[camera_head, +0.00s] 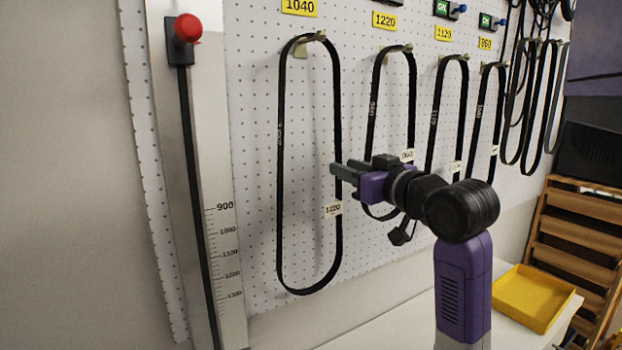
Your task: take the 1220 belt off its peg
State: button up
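A long black belt with a white tag reading 1220 (281,200) hangs as a tall loop at the left of the pegboard. Its peg (303,45) is under the yellow label reading 1040. A shorter belt (371,120) hangs under the yellow label 1220, and its tag reads 960. My gripper (341,167) points left, with its fingers overlapping the right strand of the 1220-tagged belt in the picture. The two grey fingers look spread apart. Whether they touch the belt or are only in front of it cannot be told.
More belts (466,110) hang close together to the right. A steel measuring rail (205,150) with a red knob (188,27) stands at the left. A yellow tray (528,297) is on the white table (400,325) below, beside a wooden rack (580,235).

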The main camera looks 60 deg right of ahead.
aim_at(336, 185)
jog(key=shift+f+p+x, duration=0.15)
jog(key=shift+p+x, duration=0.2)
jog(key=shift+x, duration=0.8)
jog(key=shift+f+p+x, duration=0.2)
jog(key=shift+p+x, duration=0.1)
jog(key=shift+x, duration=0.9)
jog(key=shift+s+d, duration=0.1)
grip_shut()
